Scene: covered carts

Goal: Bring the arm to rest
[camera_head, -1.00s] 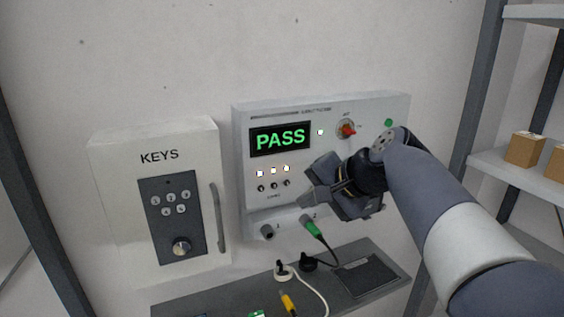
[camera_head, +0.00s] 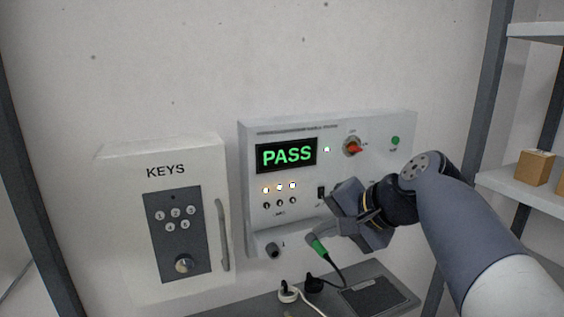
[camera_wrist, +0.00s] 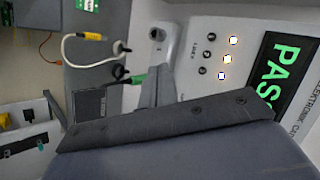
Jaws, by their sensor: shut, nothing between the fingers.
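My gripper (camera_head: 336,228) is in front of the lower part of a white test panel in the head view, its fingers pointing left. It is shut and empty. In the wrist view its dark jaw parts (camera_wrist: 165,92) fill the lower middle. The panel (camera_head: 378,130) has a lit screen (camera_head: 287,155) reading PASS in green, several small lights and a red knob (camera_head: 352,147). A green plug (camera_head: 319,248) sits at a lower socket, close below and left of my gripper; whether they touch I cannot tell. The plug also shows in the wrist view (camera_wrist: 137,79).
A white KEYS box (camera_head: 195,160) with a keypad and handle is left of the panel. A grey shelf (camera_head: 250,304) below carries plugs, cables and a dark pad (camera_head: 378,298). A rack with a carton (camera_head: 536,167) stands at the right. The wall above is clear.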

